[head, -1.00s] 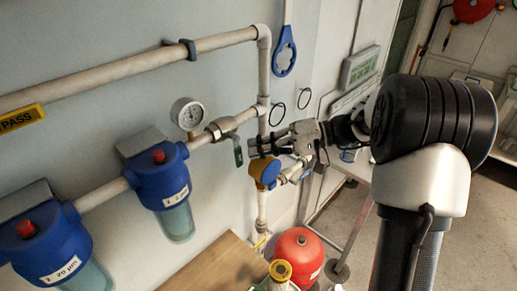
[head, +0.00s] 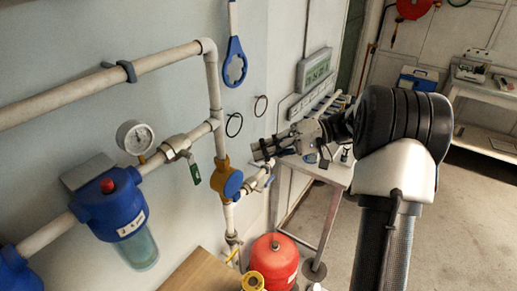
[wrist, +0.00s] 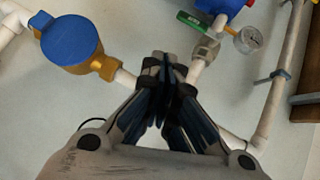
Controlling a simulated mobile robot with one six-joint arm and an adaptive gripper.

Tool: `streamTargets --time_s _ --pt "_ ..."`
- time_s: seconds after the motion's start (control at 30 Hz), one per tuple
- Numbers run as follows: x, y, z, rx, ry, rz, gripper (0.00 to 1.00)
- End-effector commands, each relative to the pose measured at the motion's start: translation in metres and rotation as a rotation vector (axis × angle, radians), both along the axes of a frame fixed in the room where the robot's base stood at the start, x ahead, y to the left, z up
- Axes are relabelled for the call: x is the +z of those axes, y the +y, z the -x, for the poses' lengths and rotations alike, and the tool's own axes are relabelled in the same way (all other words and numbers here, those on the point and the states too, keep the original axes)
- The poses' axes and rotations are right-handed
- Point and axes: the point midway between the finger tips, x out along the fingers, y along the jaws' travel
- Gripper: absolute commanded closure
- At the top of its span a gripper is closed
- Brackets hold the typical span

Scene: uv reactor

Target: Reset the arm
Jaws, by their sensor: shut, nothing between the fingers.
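My gripper (head: 264,150) is at the end of my arm in the head view, pointing left toward the pipework on the wall. It is shut and empty. In the wrist view my gripper (wrist: 160,72) shows with its dark fingers together in front of the pipes. The blue-capped brass water meter (head: 229,183) is below and left of the fingertips in the head view. It also shows at the upper left of the wrist view (wrist: 72,40). I cannot tell the exact gap between the fingers and the pipes.
A green-handled valve (head: 194,172), a pressure gauge (head: 134,137) and a blue filter housing (head: 108,207) line the wall pipe. A blue wrench (head: 235,64) hangs above. A red tank (head: 273,262) stands below, beside a wooden top (head: 200,272). Open floor (head: 470,220) lies right.

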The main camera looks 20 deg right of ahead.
Motion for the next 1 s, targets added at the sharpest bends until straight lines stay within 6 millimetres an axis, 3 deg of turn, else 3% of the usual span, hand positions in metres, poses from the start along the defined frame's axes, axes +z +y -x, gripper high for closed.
streamTargets --time_s 0.23,0.37,0.5,0.7,0.87,1.0 --pt "0.001 0.005 0.003 0.007 0.01 0.014 1.0" --pt "0.006 0.032 0.019 0.037 0.071 0.106 1.0" --pt "0.006 0.075 0.06 0.069 0.178 0.304 1.0" --pt "-0.006 0.112 0.135 0.05 0.266 0.629 1.0" --pt "-0.022 0.118 0.191 -0.017 0.25 0.871 1.0" --pt "-0.037 0.111 0.232 -0.105 0.176 1.05 1.0"
